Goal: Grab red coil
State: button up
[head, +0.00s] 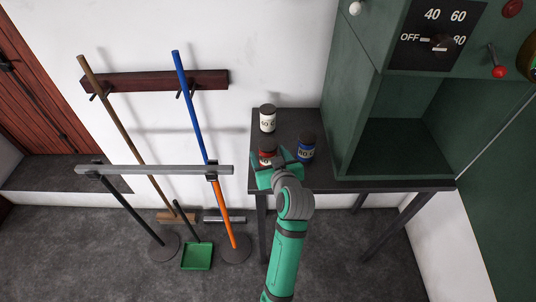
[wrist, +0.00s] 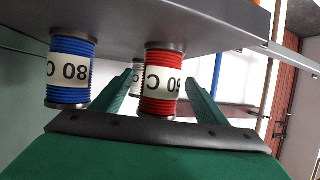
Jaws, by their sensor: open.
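The red coil (head: 266,157) stands on the dark table, partly hidden by my gripper (head: 275,170) in the head view. In the wrist view, which is upside down, the red coil (wrist: 161,83) with a pale label reading "80 C" shows between the two green fingers of my gripper (wrist: 159,76). The fingers are open, one on each side, with a visible gap to the coil. Whether they reach fully around it I cannot tell.
A blue coil (head: 306,149) stands close by on the right; it also shows in the wrist view (wrist: 70,72). A white coil (head: 267,120) stands behind. The dark table (head: 400,185) carries a green cabinet (head: 350,100) at right. Brooms on a rack (head: 155,82) are at left.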

jog(key=shift+w+a+f, duration=0.1)
jog(key=shift+w+f, duration=0.1)
jog(key=shift+w, duration=0.25)
jog(key=c, duration=1.5)
jog(key=shift+a, duration=0.1)
jog(key=shift+r, duration=0.15)
